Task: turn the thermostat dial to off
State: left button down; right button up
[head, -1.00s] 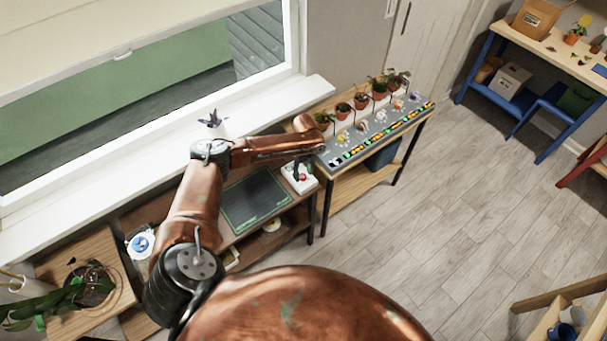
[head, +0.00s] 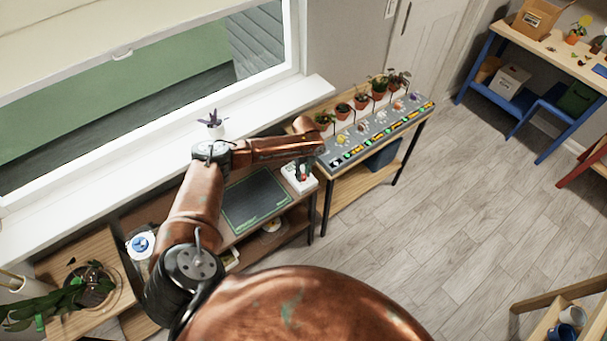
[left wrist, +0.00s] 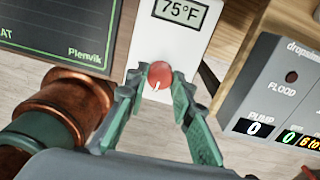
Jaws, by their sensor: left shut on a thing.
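The thermostat is a white panel (left wrist: 208,40) with a grey display (left wrist: 181,10) reading 75°F. Its round red dial (left wrist: 160,74) sits below the display, with a white pointer mark toward the bottom of the picture. My left gripper (left wrist: 159,81) has its green fingers on either side of the dial and is shut on it. In the head view the white thermostat (head: 297,184) lies at the right end of the desk, partly hidden by my left gripper (head: 303,173). Any labels around the dial are not readable. My right gripper is not in view.
A dark green-edged mat (head: 256,199) marked Plenvik lies left of the thermostat. To the right, a grey control panel (head: 352,153) with lit displays stands on a wooden bench, potted plants (head: 343,110) behind it. A small plant stands on the windowsill (head: 150,134). The floor (head: 430,235) is open.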

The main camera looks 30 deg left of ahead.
pick_arm(q)
jog(key=shift+n+p, duration=0.4)
jog(key=shift+n, duration=0.1)
jog(key=shift+r+n+p, duration=0.1)
jog(key=shift+n+p, duration=0.65)
jog(key=shift+n, duration=0.35)
jog(key=n+p, duration=0.3)
jog(key=n, duration=0.3)
jog(key=n+p, duration=0.3)
jog(key=n, duration=0.3)
jog(key=shift+n+h+p, duration=0.3)
jog(key=shift+p, duration=0.05)
jog(key=shift+n+p, duration=0.8)
jog(key=shift+n, duration=1.2)
jog(key=c, duration=1.7)
grip_release()
jog(key=shift+a, duration=0.1)
